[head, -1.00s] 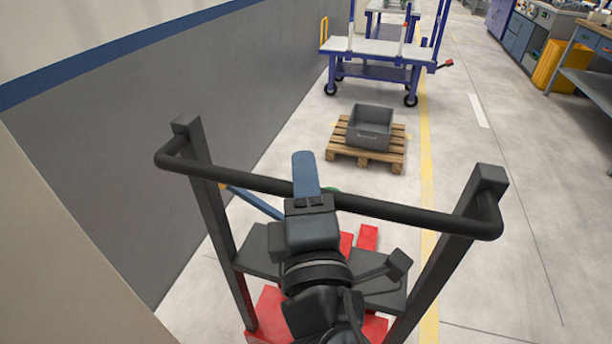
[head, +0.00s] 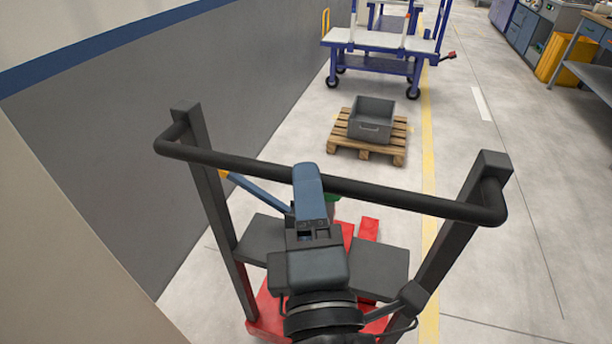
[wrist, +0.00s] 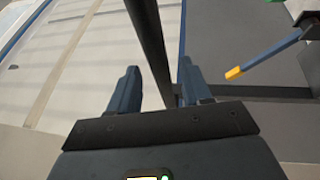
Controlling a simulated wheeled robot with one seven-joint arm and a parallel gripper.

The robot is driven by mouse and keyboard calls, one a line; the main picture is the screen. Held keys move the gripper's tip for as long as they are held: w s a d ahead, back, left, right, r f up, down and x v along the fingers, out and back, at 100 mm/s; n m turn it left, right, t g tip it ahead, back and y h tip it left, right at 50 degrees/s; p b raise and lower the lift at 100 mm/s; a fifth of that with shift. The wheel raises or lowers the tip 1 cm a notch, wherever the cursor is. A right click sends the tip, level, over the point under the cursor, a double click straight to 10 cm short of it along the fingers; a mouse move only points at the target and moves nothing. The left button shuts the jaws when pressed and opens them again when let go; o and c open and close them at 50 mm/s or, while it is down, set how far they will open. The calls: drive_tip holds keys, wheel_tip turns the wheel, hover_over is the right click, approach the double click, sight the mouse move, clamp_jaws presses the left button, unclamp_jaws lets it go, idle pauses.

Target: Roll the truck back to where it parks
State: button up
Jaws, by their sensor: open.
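The truck has a black push handle (head: 400,198) on two dark uprights, a dark cross plate (head: 380,265) and a red base (head: 265,315). It stands directly in front of me. My gripper (head: 308,180) is at the middle of the handle bar, with a blue finger lying across it in the head view. In the wrist view, the two blue fingers of my gripper (wrist: 158,70) are apart, and the dark bar (wrist: 150,40) passes between them. I cannot tell whether either finger touches it.
A blue lever with an orange tip (head: 258,194) is just beyond the handle. A wooden pallet (head: 345,148) with a grey bin (head: 371,120) lies ahead. A blue cart (head: 385,62) stands behind it. A grey wall (head: 110,180) runs left; open floor (head: 540,190) lies right.

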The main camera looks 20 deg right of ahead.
drive_tip(key=v, duration=0.3)
drive_tip(key=shift+s, duration=0.2)
drive_tip(key=shift+f, duration=0.1)
drive_tip(key=s+d+f+m+g+y+p, duration=0.4)
drive_tip(key=s+d+f+m+y, duration=0.1)
drive_tip(key=s+f, duration=0.55)
drive_tip(key=s+d+r+m+p, duration=0.1)
drive_tip(key=s+d+r+m, duration=0.2)
drive_tip(key=s+m, duration=0.2)
drive_tip(key=s+d+r+m+p, duration=0.2)
drive_tip(key=s+m, duration=0.4)
drive_tip(key=s, duration=0.3)
drive_tip(key=shift+d+r+g+h, duration=0.3)
drive_tip(key=shift+d+r, duration=0.2)
drive_tip(key=shift+d, duration=0.75)
drive_tip(key=shift+s, duration=0.1)
